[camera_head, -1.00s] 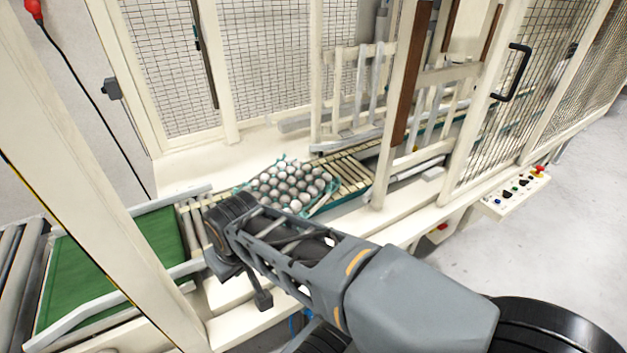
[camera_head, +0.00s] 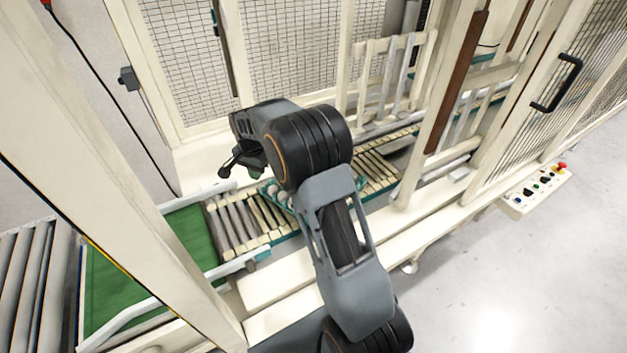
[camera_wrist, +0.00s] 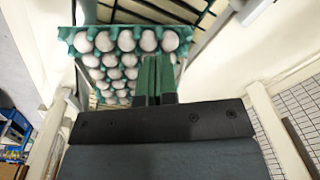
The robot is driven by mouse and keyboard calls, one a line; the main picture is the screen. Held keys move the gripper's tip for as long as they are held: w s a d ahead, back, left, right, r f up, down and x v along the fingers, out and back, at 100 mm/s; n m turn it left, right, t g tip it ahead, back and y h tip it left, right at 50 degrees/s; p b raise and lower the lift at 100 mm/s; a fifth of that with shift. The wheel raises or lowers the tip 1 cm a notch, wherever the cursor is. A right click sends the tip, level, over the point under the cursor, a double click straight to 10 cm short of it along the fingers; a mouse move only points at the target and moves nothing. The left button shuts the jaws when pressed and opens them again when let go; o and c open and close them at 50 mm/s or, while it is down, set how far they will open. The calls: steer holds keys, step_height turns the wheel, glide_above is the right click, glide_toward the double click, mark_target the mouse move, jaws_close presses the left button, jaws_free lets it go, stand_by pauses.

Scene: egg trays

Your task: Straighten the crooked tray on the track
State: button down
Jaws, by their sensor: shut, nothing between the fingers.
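The teal egg tray (camera_wrist: 69,47) holds several rows of white eggs and sits on the slatted roller track (camera_head: 235,228). In the head view my arm hides most of it; only a few eggs and a bit of rim show left of the arm. In the wrist view it fills the upper left, its lower right part hidden behind my gripper. My gripper (camera_wrist: 155,78) is shut, its two green fingers side by side with nothing between them. The fingers overlap the tray in the wrist view; I cannot tell whether they touch it.
A green belt (camera_head: 150,265) with white side rails lies left of the track. Wire mesh panels (camera_head: 290,50) stand behind. A white upright frame post (camera_head: 440,110) with a brown strip and a barred gate (camera_head: 390,75) stand right of the arm. A button panel (camera_head: 537,190) is at right.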

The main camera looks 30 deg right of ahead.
mark_target(273, 191)
steer(key=w+f+m+b, duration=0.1)
steer(key=f+b, duration=0.1)
steer(key=f, duration=0.3)
steer(key=w+f+b, duration=0.1)
steer(key=f+b, duration=0.1)
steer(key=f, duration=0.4)
steer(key=w+f+m+b, duration=0.1)
steer(key=w+f+b, duration=0.1)
steer(key=f, duration=0.4)
steer(key=shift+w+f+m+g, duration=0.1)
steer(key=shift+m+g, duration=0.2)
steer(key=shift+w+d, duration=0.3)
steer(key=shift+d, duration=0.4)
steer(key=shift+w+d, duration=0.3)
steer(key=shift+d, duration=0.35)
